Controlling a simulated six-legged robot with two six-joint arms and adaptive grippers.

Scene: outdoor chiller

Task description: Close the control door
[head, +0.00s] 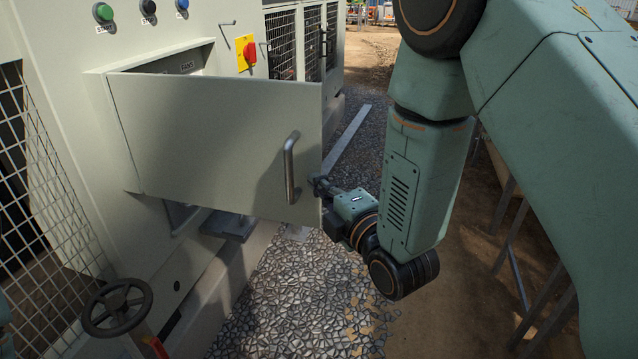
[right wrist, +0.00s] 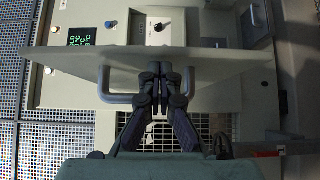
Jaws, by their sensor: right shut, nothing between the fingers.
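The control door (head: 215,130) is a pale grey-green panel with a bar handle (head: 290,168). It stands open, swung out from the cabinet (head: 60,70), with its hinge side at the left in the head view. My right gripper (head: 322,185) is at the door's free edge, just right of the handle; its tips are partly hidden. In the right wrist view the door (right wrist: 215,65) runs across the picture, and my right gripper (right wrist: 159,72) is shut and empty in front of it. Whether the fingers touch the door I cannot tell. My left gripper is not in view.
A red rotary switch (head: 249,52) on a yellow plate and several push buttons (head: 103,12) are on the cabinet front. A black handwheel (head: 117,306) stands at lower left. Gravel ground (head: 285,295) lies below the door. Metal railings (head: 515,250) stand at the right.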

